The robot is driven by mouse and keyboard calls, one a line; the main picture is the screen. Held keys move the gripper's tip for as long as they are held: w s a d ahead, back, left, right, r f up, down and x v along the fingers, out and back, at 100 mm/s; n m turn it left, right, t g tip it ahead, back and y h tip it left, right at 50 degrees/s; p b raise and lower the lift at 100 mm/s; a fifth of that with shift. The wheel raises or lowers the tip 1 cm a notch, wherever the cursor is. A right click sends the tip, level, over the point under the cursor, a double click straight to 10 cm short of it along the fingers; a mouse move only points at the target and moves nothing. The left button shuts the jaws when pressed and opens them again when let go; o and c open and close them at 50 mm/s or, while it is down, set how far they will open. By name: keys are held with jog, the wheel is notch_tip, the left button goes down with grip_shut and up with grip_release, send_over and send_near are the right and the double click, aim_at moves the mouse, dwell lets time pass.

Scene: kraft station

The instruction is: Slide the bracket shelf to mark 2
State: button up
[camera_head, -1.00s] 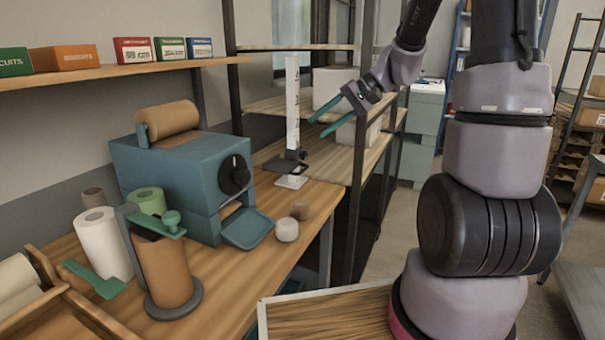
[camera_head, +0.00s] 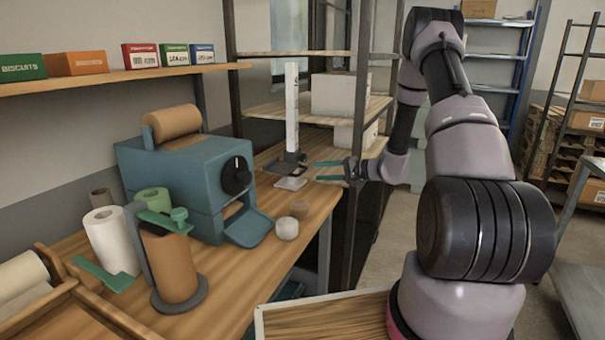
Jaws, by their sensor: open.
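The bracket shelf (camera_head: 284,168) is a small dark plate with a dark clamp around a white upright post (camera_head: 292,108). It sits low on the post, a little above the white base (camera_head: 291,184). Dark marks run up the post, but their numbers are too small to read. My gripper (camera_head: 318,171) has teal fingers and is open and empty. It points left at about the height of the shelf, to the right of the post. In the picture its fingertips are a short gap from the shelf's clamp; contact does not show.
A teal machine (camera_head: 185,175) with a brown roll stands left of the post on the wooden bench (camera_head: 270,265). A pale round pot (camera_head: 286,228) and a brown one (camera_head: 300,210) stand in front. A rack (camera_head: 362,140) with white boxes (camera_head: 335,95) is behind my gripper.

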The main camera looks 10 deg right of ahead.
aim_at(304, 171)
jog(key=x, duration=0.7)
jog(key=shift+w+a, duration=0.25)
jog(key=shift+a, duration=0.05)
grip_shut()
jog(key=shift+f, duration=0.1)
jog(key=shift+s+d+f, duration=0.1)
jog(key=shift+s+f, duration=0.1)
jog(key=shift+f, duration=0.05)
dwell(0.7)
jog(key=shift+r, duration=0.1)
